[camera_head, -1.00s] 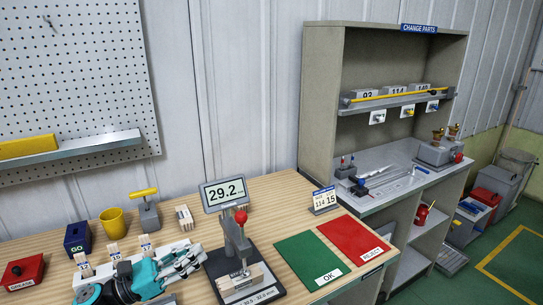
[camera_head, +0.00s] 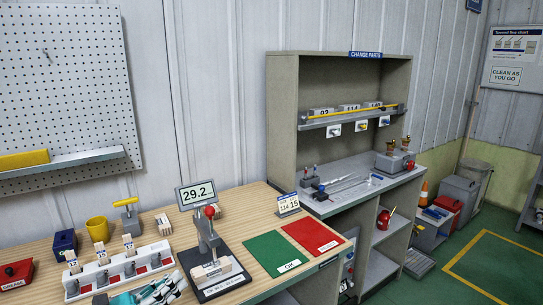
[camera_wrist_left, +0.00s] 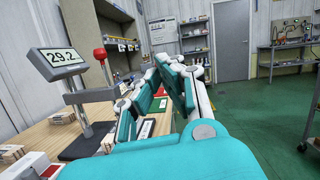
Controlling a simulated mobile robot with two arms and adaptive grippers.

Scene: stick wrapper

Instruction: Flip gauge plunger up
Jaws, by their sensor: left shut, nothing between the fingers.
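The gauge (camera_head: 207,236) stands upright on a dark base at the front of the wooden bench. It has a grey column and a red ball knob (camera_head: 210,211) on top. Its display (camera_head: 197,194) reads 29.2. A pale wooden stick bundle (camera_head: 214,271) sits on its base under the column. My left gripper (camera_head: 172,287) is shut and empty, low and left of the gauge base, apart from the knob. In the left wrist view the gripper (camera_wrist_left: 167,62) has its fingertips together, and the red knob (camera_wrist_left: 100,54) is left of them. My right gripper is not in view.
A white rack (camera_head: 118,272) with numbered stick bundles stands left of the gauge. A green OK mat (camera_head: 276,252) and a red reject mat (camera_head: 312,236) lie to its right. A yellow cup (camera_head: 97,228) and a yellow-handled tool (camera_head: 127,214) stand behind the rack.

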